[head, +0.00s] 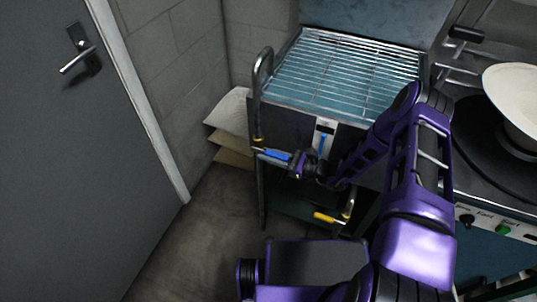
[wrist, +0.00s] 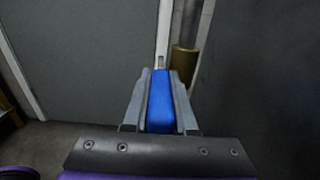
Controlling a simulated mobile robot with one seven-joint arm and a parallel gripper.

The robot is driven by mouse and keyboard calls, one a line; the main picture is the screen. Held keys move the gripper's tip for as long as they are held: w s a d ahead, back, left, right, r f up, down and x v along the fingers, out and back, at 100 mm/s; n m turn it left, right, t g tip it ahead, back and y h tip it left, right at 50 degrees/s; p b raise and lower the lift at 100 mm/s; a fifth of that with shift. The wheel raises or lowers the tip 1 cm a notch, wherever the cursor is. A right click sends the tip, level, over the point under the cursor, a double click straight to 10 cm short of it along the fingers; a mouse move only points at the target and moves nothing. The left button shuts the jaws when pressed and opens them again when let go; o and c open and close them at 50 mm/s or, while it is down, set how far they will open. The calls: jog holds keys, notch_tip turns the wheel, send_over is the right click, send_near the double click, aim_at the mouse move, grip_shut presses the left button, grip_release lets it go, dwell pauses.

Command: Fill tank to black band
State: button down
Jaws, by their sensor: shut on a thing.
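The tank (head: 283,72) is an open metal basin under a wire rack, with bluish water showing through. A white level gauge (head: 328,126) with a blue column is on its front; the black band cannot be made out clearly. A blue valve lever (head: 275,154) sticks out at the tank's front left corner, below a bent metal pipe (head: 261,92). My gripper (head: 291,158) is shut on this lever. In the wrist view the blue lever (wrist: 160,106) lies between both fingers, with a brass fitting (wrist: 184,60) just beyond. A yellow-handled lever (head: 324,218) sits lower down.
A grey door (head: 60,160) and a block wall (head: 180,60) stand at left. Pale sacks or boards (head: 232,112) lean in the corner. The press (head: 490,150), with a pale hat (head: 515,95), is close on the right. Floor (head: 195,235) is clear between door and tank.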

dwell(0.8)
jog(key=r+h+p, duration=0.1)
jog(key=p, duration=0.2)
jog(key=shift+r+g, duration=0.3)
jog(key=shift+a+r+g+h+p, duration=0.1)
jog(key=shift+r+g+h+p, duration=0.25)
jog(key=shift+h+p, duration=0.75)
jog(key=shift+f+h+p, duration=0.1)
jog(key=shift+h+p, duration=0.35)
jog(key=shift+h, duration=0.25)
jog(key=c, duration=0.7)
grip_release()
jog(key=v, duration=1.7)
jog(key=shift+w, duration=0.15)
